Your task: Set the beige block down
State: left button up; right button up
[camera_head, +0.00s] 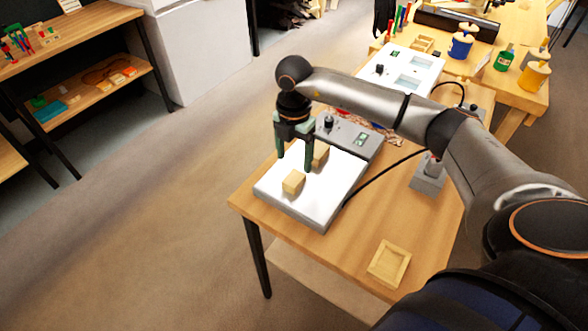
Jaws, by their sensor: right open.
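Two beige blocks rest on a bright white plate (335,200). The nearer beige block (293,182) sits near the plate's left-front part. The other beige block (321,154) is farther back and partly hidden behind a finger of my right gripper. My right gripper (295,163) points down over the plate with its green fingers spread apart and nothing visibly held between them. Its fingertips appear just behind the nearer block; whether they touch either block is unclear. My left gripper is out of view.
A grey control box (350,138) with a knob adjoins the plate's back. A shallow wooden tray (389,263) lies at the table's front right. A black cable (385,173) crosses the wooden table (320,255). Jars (460,45) and bottles stand on a farther bench.

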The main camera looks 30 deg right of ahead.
notch_tip(320, 180, up, 5)
jog(key=s+a+f+n+g+y, duration=0.15)
jog(key=a+y, duration=0.25)
jog(key=a, duration=0.4)
jog(key=s+a+f+n+y, duration=0.3)
jog(key=a, duration=0.6)
jog(key=s+a+r+m+t+y, duration=0.2)
jog(key=a+r+m+t+y, duration=0.35)
jog(key=a+y, duration=0.65)
jog(key=w+d+f+m+t+h, duration=0.1)
jog(key=d+f+m+t+h, duration=1.05)
jog(key=m, duration=0.35)
jog(key=s+d+f+m+g+h, duration=0.2)
jog(key=s+f+g, duration=0.1)
jog(key=s+f, duration=0.4)
jog(key=s+d+f+m+g+h, duration=0.2)
jog(key=s+f+g+h, duration=0.1)
jog(key=s+f, duration=0.4)
jog(key=shift+d+f+m, duration=0.3)
jog(key=shift+d+f, duration=0.05)
jog(key=shift+f, duration=0.15)
jog(key=shift+s+d, duration=0.1)
jog(key=shift+s, duration=0.1)
